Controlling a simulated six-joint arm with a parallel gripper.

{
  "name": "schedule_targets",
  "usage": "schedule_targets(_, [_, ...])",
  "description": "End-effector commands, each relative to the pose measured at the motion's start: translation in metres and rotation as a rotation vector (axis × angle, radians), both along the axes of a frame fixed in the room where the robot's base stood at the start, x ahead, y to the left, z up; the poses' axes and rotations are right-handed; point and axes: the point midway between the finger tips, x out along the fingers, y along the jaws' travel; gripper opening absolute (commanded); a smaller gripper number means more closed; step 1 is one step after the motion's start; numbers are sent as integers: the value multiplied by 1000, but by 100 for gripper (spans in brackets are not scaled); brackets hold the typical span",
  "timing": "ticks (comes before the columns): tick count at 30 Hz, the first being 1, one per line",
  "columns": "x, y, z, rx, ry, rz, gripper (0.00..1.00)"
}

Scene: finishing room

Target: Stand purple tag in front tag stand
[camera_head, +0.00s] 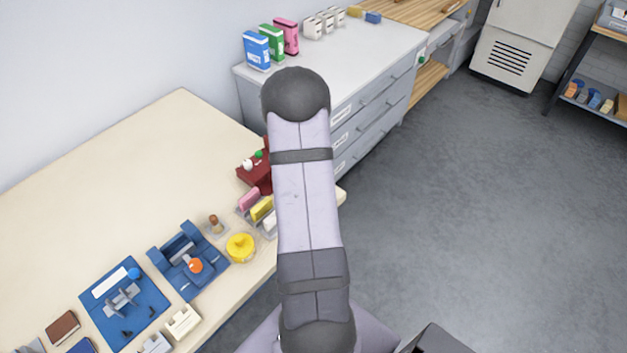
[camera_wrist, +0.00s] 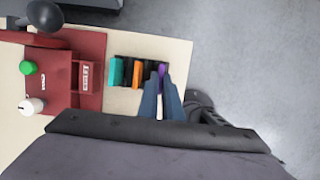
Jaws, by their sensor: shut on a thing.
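In the wrist view, my gripper (camera_wrist: 162,92) has its two blue fingers close together on the purple tag (camera_wrist: 161,71). The tag is at the right end of a black rack (camera_wrist: 127,61); I cannot tell whether it is lifted clear. A teal tag (camera_wrist: 116,71) and an orange tag (camera_wrist: 137,73) stand in the rack. In the head view, my arm hides the gripper, the rack and the purple tag. Two cream slotted blocks, one here (camera_head: 183,320) and one nearer the bottom edge (camera_head: 155,344), look like tag stands at the table's front edge.
A dark red machine (camera_wrist: 88,75) with green and white knobs stands left of the rack. In the head view, a clear tray of pink, yellow and white pieces (camera_head: 262,208), a yellow round pot (camera_head: 240,247) and blue fixtures (camera_head: 187,262) line the table. The table's back left is clear.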

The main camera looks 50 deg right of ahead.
Motion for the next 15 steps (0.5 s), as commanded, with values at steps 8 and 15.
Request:
schedule_targets(8, [0,0,-1,0,0,0,0])
schedule_targets(15, [0,0,-4,0,0,0,0])
